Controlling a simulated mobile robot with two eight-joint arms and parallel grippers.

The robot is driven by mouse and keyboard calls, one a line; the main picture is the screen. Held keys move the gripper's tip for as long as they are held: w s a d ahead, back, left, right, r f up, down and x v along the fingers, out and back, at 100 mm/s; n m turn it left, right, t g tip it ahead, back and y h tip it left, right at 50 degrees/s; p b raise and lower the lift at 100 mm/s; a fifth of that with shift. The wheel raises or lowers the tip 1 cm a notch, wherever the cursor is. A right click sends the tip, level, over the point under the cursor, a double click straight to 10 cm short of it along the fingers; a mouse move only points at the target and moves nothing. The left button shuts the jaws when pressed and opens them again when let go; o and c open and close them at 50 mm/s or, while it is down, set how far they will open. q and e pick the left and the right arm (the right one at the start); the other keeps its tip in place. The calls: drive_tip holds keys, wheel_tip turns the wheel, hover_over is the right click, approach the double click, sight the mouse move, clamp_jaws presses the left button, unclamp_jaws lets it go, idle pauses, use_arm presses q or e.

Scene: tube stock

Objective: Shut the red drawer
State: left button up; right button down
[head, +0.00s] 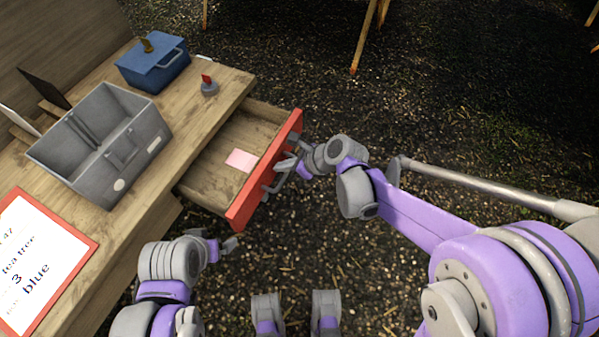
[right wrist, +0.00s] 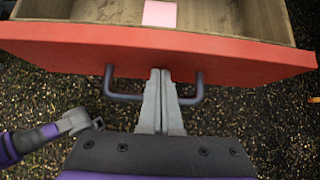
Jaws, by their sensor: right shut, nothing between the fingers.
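The red drawer (head: 266,168) stands pulled out of the wooden table, with a pink slip of paper (head: 241,160) lying inside. Its red front also fills the upper part of the right wrist view (right wrist: 230,55). A grey handle (right wrist: 198,90) sticks out from that front. My right gripper (head: 290,162) is at the drawer front by the handle. In the right wrist view its fingers (right wrist: 161,75) are shut together, empty, within the handle's span, with tips close to the red front; I cannot tell if they touch. My left gripper (head: 228,243) is low, near the drawer's near corner; its jaws are unclear.
On the table (head: 222,90) stand a grey open bin (head: 150,150), a blue box with a lid (head: 152,65), a small grey item with a red top (head: 208,87) and a red-framed sign (head: 85,243). Dark ground lies open right of the drawer.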

drive_tip(key=b, duration=0.1)
hover_over(228, 153)
drive_tip(key=shift+s+d, duration=0.1)
drive_tip(key=shift+d, duration=0.25)
use_arm(q)
drive_tip(key=shift+s+d+f, duration=0.1)
drive_tip(key=shift+f, duration=0.5)
use_arm(e)
drive_tip(key=shift+a+r, duration=0.1)
drive_tip(key=shift+a, duration=0.15)
